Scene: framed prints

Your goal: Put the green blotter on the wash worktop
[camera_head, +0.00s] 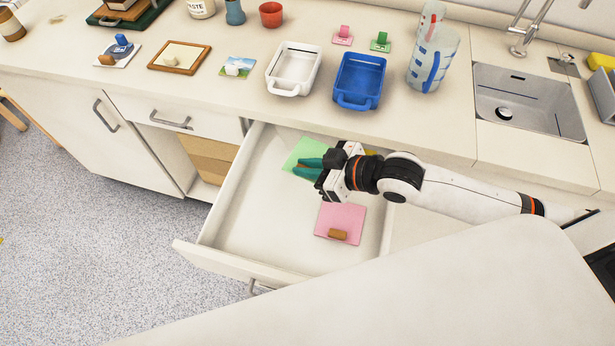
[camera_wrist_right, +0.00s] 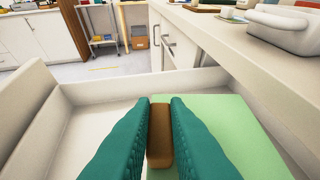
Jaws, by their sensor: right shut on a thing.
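The green blotter (camera_head: 304,154) is a light green sheet in the open drawer (camera_head: 262,192). My right gripper (camera_head: 308,168) is over it, its teal fingers shut on the blotter's brown block handle. In the right wrist view the handle (camera_wrist_right: 160,135) sits between the two fingers, with the green sheet (camera_wrist_right: 225,135) below and to the right. I cannot tell whether the sheet touches the drawer floor. The worktop with the sink (camera_head: 440,122) runs behind the drawer, higher than it. My left gripper is not in view.
A pink blotter (camera_head: 341,217) with a brown handle lies in the drawer, nearer the front. The sink (camera_head: 528,97) is at the right. The worktop's front strip looks clear.

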